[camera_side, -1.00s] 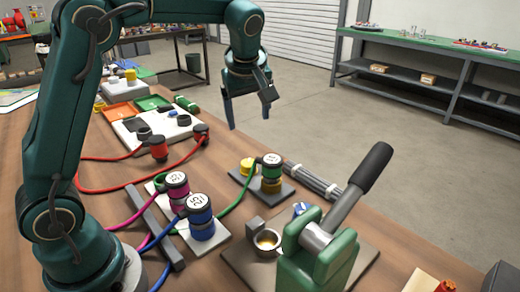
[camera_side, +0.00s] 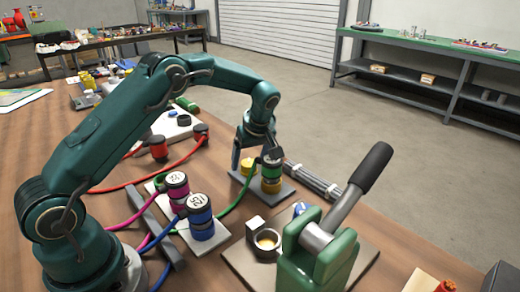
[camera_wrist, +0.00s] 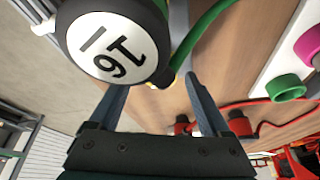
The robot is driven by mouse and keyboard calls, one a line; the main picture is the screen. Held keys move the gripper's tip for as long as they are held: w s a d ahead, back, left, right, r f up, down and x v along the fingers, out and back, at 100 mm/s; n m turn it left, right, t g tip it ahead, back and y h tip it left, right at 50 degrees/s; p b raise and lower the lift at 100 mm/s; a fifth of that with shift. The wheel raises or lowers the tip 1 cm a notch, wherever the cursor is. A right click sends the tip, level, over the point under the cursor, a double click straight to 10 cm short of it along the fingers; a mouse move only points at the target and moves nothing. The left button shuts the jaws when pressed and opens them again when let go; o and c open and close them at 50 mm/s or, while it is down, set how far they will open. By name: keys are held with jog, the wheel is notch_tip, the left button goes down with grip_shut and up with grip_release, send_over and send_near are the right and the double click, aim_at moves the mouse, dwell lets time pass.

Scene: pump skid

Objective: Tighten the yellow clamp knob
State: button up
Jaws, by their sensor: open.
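The yellow clamp knob (camera_side: 247,166) stands on a small grey plate (camera_side: 262,198), left of a green-bodied connector (camera_side: 271,171) with a yellow lower band. My gripper (camera_side: 254,157) is open, pointing down over the knob with its fingers beside the knob's top. I cannot tell whether the fingers touch the knob.
A green cable leaves the connector. A pink-banded connector (camera_side: 176,192) and a blue-banded one (camera_side: 200,215) stand front left. A green lever press (camera_side: 320,255) with a black handle (camera_side: 370,168) is front right.

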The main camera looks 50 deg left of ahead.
grip_shut()
jog(key=shift+m, duration=0.3)
jog(key=m+t, duration=0.1)
jog(key=m, duration=0.2)
jog(key=shift+s+h, duration=0.15)
jog(key=shift+h, duration=0.15)
jog(key=shift+a+m+t+h, duration=0.1)
jog(key=shift+m+t+h, duration=0.45)
jog(key=shift+m, duration=1.35)
grip_release()
